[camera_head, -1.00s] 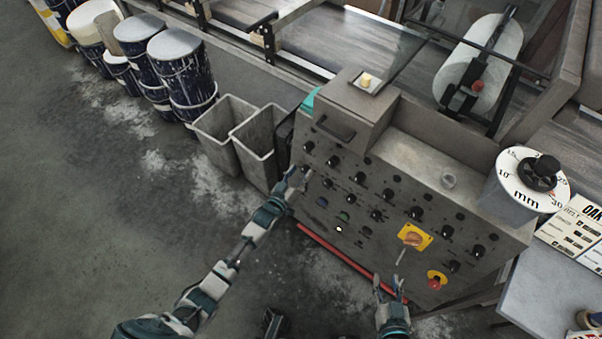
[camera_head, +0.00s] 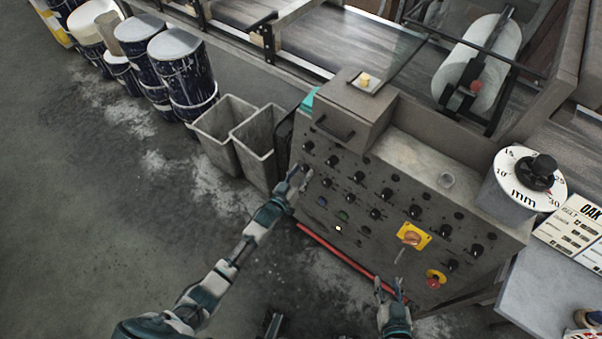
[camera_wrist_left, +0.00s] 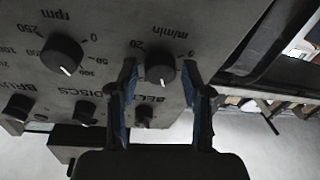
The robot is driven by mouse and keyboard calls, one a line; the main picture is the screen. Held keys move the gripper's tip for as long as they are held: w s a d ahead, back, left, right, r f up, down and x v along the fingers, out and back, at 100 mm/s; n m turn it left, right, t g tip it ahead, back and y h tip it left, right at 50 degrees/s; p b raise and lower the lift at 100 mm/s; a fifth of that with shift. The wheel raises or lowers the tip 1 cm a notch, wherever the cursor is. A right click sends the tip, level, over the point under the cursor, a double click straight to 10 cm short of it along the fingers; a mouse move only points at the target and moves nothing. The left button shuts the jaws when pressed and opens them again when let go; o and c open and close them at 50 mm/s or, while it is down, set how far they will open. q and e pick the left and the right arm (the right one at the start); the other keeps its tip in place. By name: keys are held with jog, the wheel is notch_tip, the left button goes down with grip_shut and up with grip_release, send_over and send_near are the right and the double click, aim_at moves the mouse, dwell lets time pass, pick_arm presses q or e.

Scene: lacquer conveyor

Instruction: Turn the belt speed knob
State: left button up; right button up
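The belt speed knob (camera_wrist_left: 160,68) is a round black dial with a white pointer line, marked "m/min" and "BELT" on the grey control panel (camera_head: 376,238). My left gripper (camera_head: 301,174) is at the panel's left edge. In the left wrist view its blue-padded fingers (camera_wrist_left: 160,78) are open, one on each side of the knob, with a visible gap at the left finger. Contact at the right finger cannot be told. In the head view the gripper hides this knob. My right gripper (camera_head: 391,288) is open and empty, low in front of the panel.
An "rpm" dial (camera_wrist_left: 62,55) sits beside the belt knob. The panel also has several other knobs, a yellow switch plate (camera_head: 413,236) and a red stop button (camera_head: 433,283). A red bar (camera_head: 345,259) runs along its base. Grey bins (camera_head: 222,133) stand left of it.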

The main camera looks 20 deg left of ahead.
pick_arm(q)
jog(key=shift+d, duration=0.2)
jog(key=shift+s+a, duration=0.1)
jog(key=shift+a, duration=0.05)
jog(key=v, duration=1.1)
jog(key=shift+s, duration=0.35)
jog(key=shift+f, duration=0.15)
